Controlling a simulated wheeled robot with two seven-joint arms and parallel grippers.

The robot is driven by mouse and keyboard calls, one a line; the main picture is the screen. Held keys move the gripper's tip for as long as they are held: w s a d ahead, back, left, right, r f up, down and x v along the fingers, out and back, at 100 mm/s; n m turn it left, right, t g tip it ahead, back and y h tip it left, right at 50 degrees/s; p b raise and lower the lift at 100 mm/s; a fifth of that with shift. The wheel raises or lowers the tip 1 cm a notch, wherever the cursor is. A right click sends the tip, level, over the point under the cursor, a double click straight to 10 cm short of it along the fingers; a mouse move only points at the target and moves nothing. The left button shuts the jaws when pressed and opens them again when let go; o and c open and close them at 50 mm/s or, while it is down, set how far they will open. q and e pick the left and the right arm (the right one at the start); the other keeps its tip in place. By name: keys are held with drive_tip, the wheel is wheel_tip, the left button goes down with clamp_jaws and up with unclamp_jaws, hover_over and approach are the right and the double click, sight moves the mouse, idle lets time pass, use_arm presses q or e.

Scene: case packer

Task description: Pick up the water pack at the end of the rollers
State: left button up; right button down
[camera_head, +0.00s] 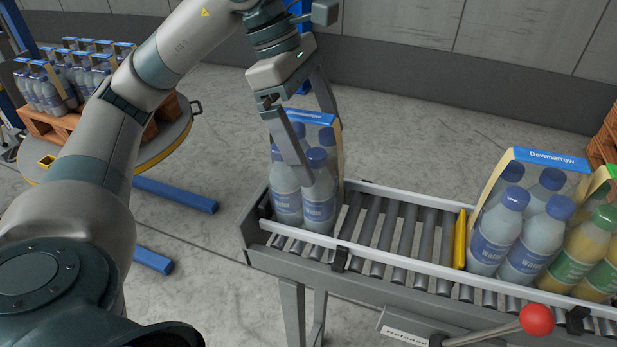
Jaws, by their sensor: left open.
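The water pack (318,203) stands upright at the left end of the rollers (386,230). It has clear bottles with blue caps and labels, and a blue-topped carrier strip. My left gripper (318,140) is at the pack from above, its fingers apart. One finger passes in front of the near bottles and the other is behind, by the carrier strip. I cannot tell whether the fingers touch the pack. Part of the pack is hidden by the near finger. My right gripper is not in view.
A yellow stop (460,240) crosses the rollers. Right of it stand another water pack (510,232) and a pack with green caps (592,250). A lever with a red knob (537,319) juts out in front. A round pallet table (165,150) with several packs is at the back left.

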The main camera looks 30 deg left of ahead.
use_arm(q)
drive_tip(key=c, duration=1.4)
drive_tip(key=shift+o, duration=0.2)
drive_tip(key=shift+r, duration=0.1)
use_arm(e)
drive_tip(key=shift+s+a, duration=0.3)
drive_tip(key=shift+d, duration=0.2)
